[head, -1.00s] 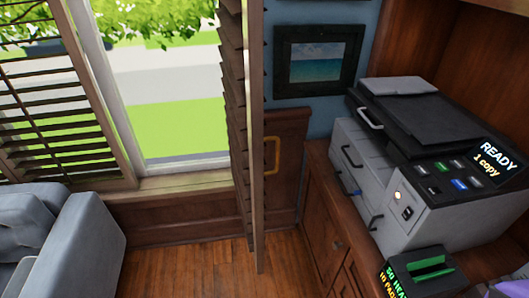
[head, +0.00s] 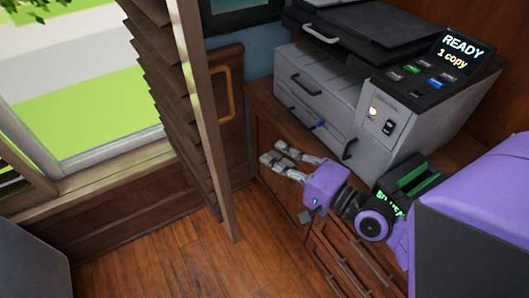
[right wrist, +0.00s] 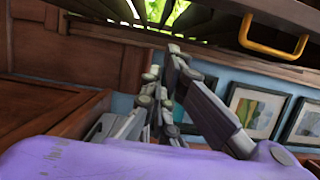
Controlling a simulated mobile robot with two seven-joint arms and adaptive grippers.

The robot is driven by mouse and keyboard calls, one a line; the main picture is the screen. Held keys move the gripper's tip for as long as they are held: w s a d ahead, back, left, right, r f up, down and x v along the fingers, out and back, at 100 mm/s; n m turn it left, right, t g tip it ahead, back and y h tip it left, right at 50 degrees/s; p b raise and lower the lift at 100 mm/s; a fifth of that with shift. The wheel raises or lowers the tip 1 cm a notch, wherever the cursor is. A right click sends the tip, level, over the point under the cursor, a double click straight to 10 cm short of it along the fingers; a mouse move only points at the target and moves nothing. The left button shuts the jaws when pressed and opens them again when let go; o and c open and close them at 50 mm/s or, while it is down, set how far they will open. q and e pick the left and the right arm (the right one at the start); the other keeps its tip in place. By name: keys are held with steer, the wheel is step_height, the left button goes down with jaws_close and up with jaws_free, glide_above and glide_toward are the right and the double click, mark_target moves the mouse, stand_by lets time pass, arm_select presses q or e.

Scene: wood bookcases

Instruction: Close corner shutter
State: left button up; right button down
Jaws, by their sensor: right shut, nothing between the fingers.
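The corner shutter (head: 205,115) is a dark wooden louvred panel. It stands open, swung out from the window and seen nearly edge-on in the head view. A yellow handle (head: 229,94) shows just right of its frame edge. In the right wrist view, the handle (right wrist: 272,38) hangs from the wooden frame at the top right, below the slats (right wrist: 210,15). My right gripper (head: 273,152) is shut and empty, right of the shutter and below the handle, apart from both. Its fingers (right wrist: 172,70) are together in the right wrist view. My left gripper is out of view.
A grey printer (head: 330,85) stands on a wooden cabinet (head: 262,110) right of the shutter, close to my right arm. A black-and-green device (head: 410,180) sits on the cabinet's front. A grey armchair (head: 30,255) is at lower left. The wooden floor (head: 190,265) below is clear.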

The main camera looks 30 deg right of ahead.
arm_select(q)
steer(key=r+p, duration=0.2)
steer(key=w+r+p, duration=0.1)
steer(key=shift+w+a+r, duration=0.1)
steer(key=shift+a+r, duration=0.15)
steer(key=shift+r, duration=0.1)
arm_select(e)
steer(key=w+a, duration=0.7)
steer(key=shift+w, duration=0.15)
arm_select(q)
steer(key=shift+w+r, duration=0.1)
